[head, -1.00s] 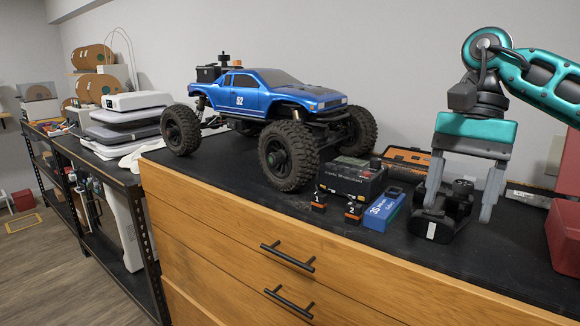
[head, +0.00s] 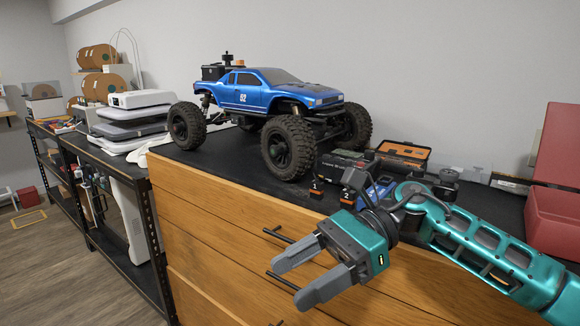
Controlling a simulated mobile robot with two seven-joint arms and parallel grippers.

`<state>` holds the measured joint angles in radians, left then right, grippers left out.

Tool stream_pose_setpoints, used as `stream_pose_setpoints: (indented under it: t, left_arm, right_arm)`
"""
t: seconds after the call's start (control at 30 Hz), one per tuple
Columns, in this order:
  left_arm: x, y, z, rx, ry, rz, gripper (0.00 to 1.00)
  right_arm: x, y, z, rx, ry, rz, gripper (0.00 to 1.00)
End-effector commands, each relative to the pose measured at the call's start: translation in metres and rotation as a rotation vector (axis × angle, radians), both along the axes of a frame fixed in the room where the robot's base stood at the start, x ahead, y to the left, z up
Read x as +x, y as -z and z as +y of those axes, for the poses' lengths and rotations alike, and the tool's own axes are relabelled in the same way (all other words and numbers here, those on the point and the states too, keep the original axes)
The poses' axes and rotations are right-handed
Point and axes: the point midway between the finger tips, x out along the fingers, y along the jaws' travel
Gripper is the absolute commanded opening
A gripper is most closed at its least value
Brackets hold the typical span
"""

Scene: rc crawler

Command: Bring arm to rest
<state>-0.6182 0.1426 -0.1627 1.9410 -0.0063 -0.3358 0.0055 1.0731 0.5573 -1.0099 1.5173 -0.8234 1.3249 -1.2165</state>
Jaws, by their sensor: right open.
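My right gripper (head: 296,276) is in front of the wooden cabinet, below the edge of its black top. Its two grey fingers point left, are apart and hold nothing. My right arm (head: 480,245) is teal and comes in from the lower right, crossing the cabinet's front edge. It hides part of the small items behind it. My left gripper is not in the head view. The blue crawler truck (head: 268,95), numbered 52, stands on its wheels on the black cabinet top (head: 222,160).
Small orange-black blocks (head: 317,190), a dark box (head: 342,165) and an open orange case (head: 403,153) sit right of the truck. A red box (head: 552,215) stands at the right. Black drawer handles (head: 281,280) stick out near my gripper. A shelf rack (head: 120,190) stands left.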

Motion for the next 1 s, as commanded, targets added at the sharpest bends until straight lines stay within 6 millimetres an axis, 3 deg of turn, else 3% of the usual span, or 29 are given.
stream_pose_setpoints:
  t: [0.1, 0.2, 0.37, 0.47, 0.57, 0.7, 0.77, 0.9, 0.93, 1.0]
  left_arm:
    - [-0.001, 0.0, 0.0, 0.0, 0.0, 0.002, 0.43]
    - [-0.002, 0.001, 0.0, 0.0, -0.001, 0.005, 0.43]
    - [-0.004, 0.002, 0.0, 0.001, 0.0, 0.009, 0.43]
    - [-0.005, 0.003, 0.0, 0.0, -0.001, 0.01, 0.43]
    - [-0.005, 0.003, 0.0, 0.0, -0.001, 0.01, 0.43]
    - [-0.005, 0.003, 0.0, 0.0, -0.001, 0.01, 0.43]
    - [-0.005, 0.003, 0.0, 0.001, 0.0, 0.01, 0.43]
    - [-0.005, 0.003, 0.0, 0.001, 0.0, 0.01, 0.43]
    - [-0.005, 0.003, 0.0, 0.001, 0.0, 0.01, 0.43]
    - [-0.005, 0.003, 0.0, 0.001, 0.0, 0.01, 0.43]
  right_arm:
    - [-0.008, 0.002, 0.028, 0.169, 0.13, 0.289, 0.65]
    - [-0.004, 0.002, 0.039, 0.298, 0.243, 0.551, 0.65]
    - [0.013, 0.012, 0.036, 0.485, 0.419, 1.004, 0.65]
    - [0.026, 0.031, 0.022, 0.597, 0.525, 1.305, 0.65]
    - [0.037, 0.061, 0.002, 0.708, 0.627, 1.615, 0.65]
    - [0.04, 0.121, -0.036, 0.871, 0.766, 2.05, 0.65]
    - [0.034, 0.152, -0.054, 0.947, 0.824, 2.235, 0.65]
    - [0.002, 0.23, -0.097, 1.148, 0.954, 2.657, 0.65]
    - [-0.009, 0.246, -0.105, -1.193, -0.979, -2.734, 0.65]
    - [-0.035, 0.28, -0.123, -1.139, -0.903, -2.544, 0.65]
